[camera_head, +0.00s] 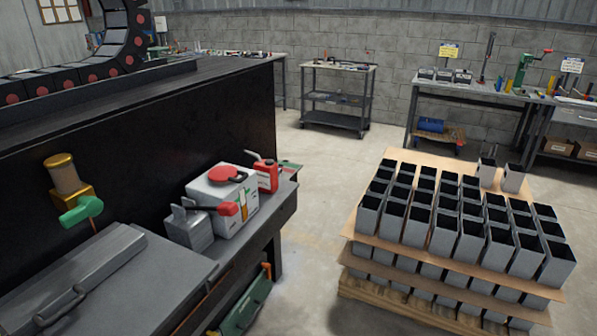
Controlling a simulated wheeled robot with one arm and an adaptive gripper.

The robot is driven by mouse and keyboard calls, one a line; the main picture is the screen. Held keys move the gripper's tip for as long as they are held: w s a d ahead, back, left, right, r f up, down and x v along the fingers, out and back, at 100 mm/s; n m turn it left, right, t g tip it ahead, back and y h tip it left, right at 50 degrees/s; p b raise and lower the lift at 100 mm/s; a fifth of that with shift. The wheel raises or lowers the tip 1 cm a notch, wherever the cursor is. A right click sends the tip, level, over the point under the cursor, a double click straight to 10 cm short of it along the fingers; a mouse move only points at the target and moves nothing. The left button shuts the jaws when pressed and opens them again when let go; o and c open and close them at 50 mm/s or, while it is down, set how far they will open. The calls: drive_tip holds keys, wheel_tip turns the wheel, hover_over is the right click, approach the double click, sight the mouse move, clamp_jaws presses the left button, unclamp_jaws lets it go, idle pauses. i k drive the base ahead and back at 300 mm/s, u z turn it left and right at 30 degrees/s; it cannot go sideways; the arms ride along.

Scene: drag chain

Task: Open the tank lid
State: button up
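A grey metal tank lid (150,272) lies flat at the lower left, in front of the black machine. It looks closed. A dark bar handle (60,306) is fixed on its top near the left picture edge. The lid's near and left parts run out of the picture. A white box (222,199) with a round red cap and a red lever stands on the bench past the lid. My gripper is not in view.
A brass valve with a green handle (80,210) juts from the black machine above the lid. A red can (265,174) and a grey metal block (188,226) stand on the bench. A pallet (440,308) of grey square tubes stands right; open floor lies between.

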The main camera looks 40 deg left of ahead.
sight(222, 174)
drive_tip(key=u, duration=5.3)
drive_tip(key=k, duration=0.8)
drive_tip(key=z, duration=1.6)
drive_tip(key=i, duration=0.15)
drive_tip(key=z, duration=0.1)
